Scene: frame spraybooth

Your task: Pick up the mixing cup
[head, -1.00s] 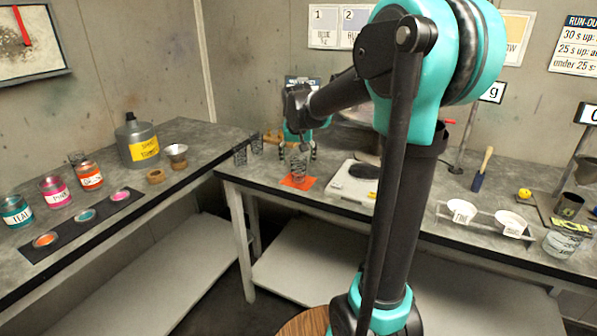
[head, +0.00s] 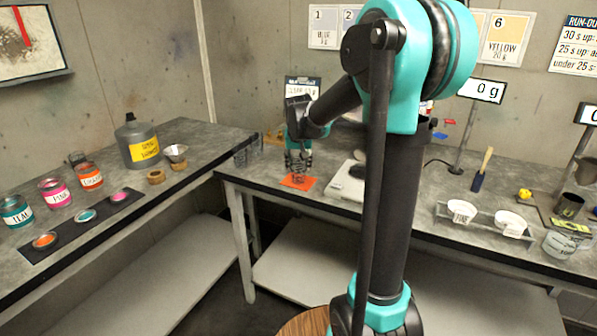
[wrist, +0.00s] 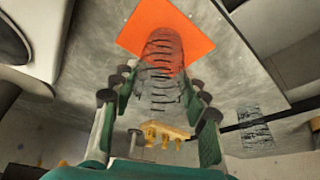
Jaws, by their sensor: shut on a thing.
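The mixing cup (wrist: 161,62) is clear with dark graduation lines and stands between my gripper's fingers in the wrist view. My gripper (wrist: 160,98) is shut on it, with fingers on both sides. In the head view my gripper (head: 298,163) points down over the orange square mat (head: 297,182) near the back table's left end. There the fingers mostly hide the cup. In the wrist view the cup's far end overlaps the orange mat (wrist: 188,28); I cannot tell whether it touches it.
A scale (head: 346,184) stands just right of the mat. Paint cans (head: 90,176) and a grey jug (head: 137,142) stand on the left table.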

